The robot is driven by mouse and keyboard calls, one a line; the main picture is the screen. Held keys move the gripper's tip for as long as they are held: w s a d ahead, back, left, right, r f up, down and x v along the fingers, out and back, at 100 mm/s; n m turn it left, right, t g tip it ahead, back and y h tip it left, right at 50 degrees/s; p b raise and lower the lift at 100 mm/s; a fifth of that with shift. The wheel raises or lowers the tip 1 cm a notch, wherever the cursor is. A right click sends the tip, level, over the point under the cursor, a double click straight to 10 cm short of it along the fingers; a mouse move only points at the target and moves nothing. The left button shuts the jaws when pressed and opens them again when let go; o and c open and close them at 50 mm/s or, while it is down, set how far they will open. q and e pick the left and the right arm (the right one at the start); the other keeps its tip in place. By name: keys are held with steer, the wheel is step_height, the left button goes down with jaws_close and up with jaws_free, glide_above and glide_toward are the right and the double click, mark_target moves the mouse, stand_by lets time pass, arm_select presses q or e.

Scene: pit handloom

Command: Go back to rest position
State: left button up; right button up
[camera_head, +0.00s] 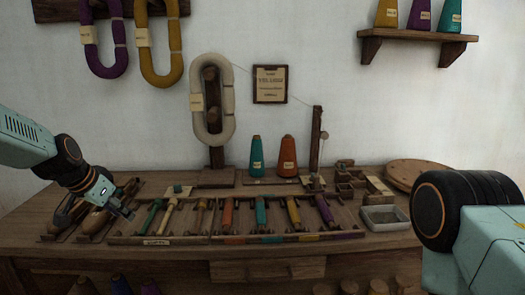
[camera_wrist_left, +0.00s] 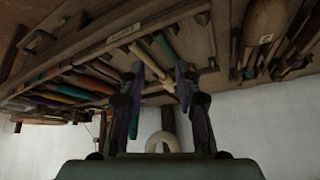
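My left gripper (camera_head: 112,211) hangs at the left end of the wooden workbench (camera_head: 55,222), over or beside the boat-shaped shuttles (camera_head: 95,222). It also shows in the left wrist view (camera_wrist_left: 160,75), with its two dark fingers spread apart and nothing seen between them. Whether it touches the bench or a shuttle cannot be told. Part of my right arm fills the lower right of the head view; its gripper is out of view.
A rack (camera_head: 190,240) of several coloured bobbins lies along the bench front. Behind stand a teal cone (camera_head: 256,157), an orange cone (camera_head: 288,157) and a cream yarn skein (camera_head: 228,100) on a post. A grey tray (camera_head: 385,218) and round board (camera_head: 420,170) are at right.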

arm_select(q)
steer(key=s+d+f+n+y+p, duration=0.1)
steer(key=s+d+f+n+p, duration=0.2)
steer(key=s+f, duration=0.45)
steer(key=s+d+f+n+y+p, duration=0.1)
steer(key=s+d+f+n, duration=0.1)
steer(key=s+d+f, duration=0.45)
steer(key=s+d+f+g+p, duration=0.1)
steer(key=s+f+g+p, duration=0.1)
steer(key=s, duration=1.3)
steer(key=s+d+f+g+p, duration=0.2)
steer(key=s+f+g+p, duration=0.1)
steer(key=s, duration=1.3)
steer(key=shift+f+g, duration=0.25)
steer(key=shift+g, duration=0.25)
